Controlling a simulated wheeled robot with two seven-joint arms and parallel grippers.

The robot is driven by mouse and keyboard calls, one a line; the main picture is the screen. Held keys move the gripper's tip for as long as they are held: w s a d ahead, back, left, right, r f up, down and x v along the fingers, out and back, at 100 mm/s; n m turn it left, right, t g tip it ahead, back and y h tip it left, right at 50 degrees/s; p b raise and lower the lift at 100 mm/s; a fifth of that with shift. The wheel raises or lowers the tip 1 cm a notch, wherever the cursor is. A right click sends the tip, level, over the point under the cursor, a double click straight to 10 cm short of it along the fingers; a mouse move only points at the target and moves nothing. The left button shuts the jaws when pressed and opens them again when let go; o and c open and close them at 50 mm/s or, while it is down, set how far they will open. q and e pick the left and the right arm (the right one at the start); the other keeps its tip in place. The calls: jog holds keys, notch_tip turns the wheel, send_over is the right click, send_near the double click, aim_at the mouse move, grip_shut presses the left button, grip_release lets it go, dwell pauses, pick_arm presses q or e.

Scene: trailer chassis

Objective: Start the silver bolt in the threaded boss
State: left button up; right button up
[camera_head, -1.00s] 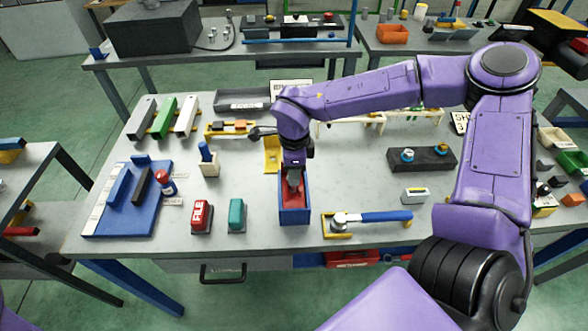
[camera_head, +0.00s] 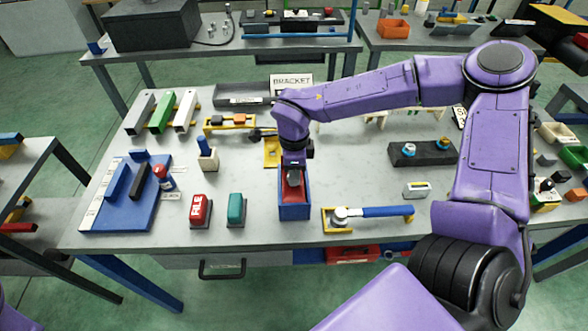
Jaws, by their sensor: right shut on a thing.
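My right gripper (camera_head: 294,181) points down into an open blue bin (camera_head: 294,212) with a red inside, at the front middle of the bench. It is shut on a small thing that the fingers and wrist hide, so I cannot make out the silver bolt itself. A dark block (camera_head: 433,155) at the right carries two round fittings with coloured rings, one blue (camera_head: 408,149). At this size I cannot tell whether one is the threaded boss. My left gripper is out of view.
A blue-handled tool (camera_head: 385,211) lies in a yellow holder right of the bin. A red block (camera_head: 200,209) and a teal block (camera_head: 236,209) stand left of it. A blue fixture plate (camera_head: 120,213) lies farther left. The bench (camera_head: 350,170) is bare between bin and dark block.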

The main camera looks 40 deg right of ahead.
jog(key=shift+f, duration=0.5)
jog(key=o, duration=1.1)
jog(key=shift+c, duration=0.2)
notch_tip(320, 180, up, 3)
jog(key=shift+f+p, duration=0.1)
jog(key=shift+p, duration=1.15)
jog(key=shift+r+p, duration=0.85)
jog(key=shift+r, duration=1.25)
